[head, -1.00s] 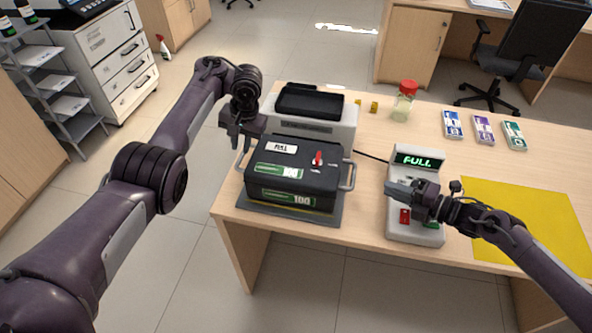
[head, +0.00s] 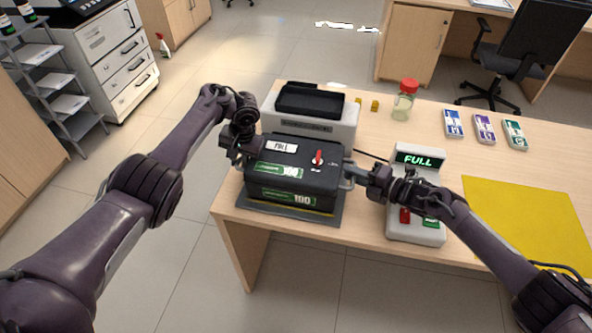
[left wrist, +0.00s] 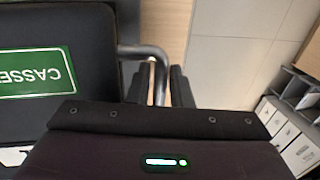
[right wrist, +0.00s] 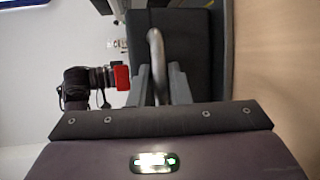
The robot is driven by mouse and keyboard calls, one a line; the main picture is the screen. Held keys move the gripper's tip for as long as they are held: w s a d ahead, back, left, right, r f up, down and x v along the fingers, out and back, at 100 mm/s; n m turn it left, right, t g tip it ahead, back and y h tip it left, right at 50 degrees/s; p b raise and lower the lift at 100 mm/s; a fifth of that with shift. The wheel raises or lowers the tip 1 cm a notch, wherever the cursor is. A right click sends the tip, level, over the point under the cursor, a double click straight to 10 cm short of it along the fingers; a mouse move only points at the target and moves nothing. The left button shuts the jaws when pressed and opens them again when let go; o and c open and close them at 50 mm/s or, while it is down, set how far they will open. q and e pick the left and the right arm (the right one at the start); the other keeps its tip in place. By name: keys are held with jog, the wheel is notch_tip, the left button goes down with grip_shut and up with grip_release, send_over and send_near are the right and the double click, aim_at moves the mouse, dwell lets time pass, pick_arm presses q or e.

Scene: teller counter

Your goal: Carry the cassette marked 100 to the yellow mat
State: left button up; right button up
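The black cassette (head: 290,166) with green 100 labels stands on a grey base (head: 285,216) at the left end of the counter, with a metal handle at each side. My left gripper (head: 240,158) is at its left handle, and the left wrist view shows that handle (left wrist: 154,54) between two open fingers (left wrist: 158,88). My right gripper (head: 352,172) is at the right handle, and the right wrist view shows that handle (right wrist: 156,60) between the fingers (right wrist: 160,88), which look open. The yellow mat (head: 525,218) lies flat and empty at the right.
A grey device (head: 416,230) with a green FULL display stands between cassette and mat, beneath my right forearm. A grey machine (head: 338,133) with a black tray stands behind the cassette. A red-lidded jar (head: 403,107) and three banknote bundles (head: 484,129) are further back.

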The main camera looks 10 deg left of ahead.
pick_arm(q)
grip_shut()
pick_arm(e)
grip_shut()
dwell(1.1)
pick_arm(q)
jog(key=shift+w+r, duration=0.15)
jog(key=shift+r, duration=0.1)
pick_arm(e)
jog(key=shift+w+r, duration=0.15)
jog(key=shift+r, duration=0.1)
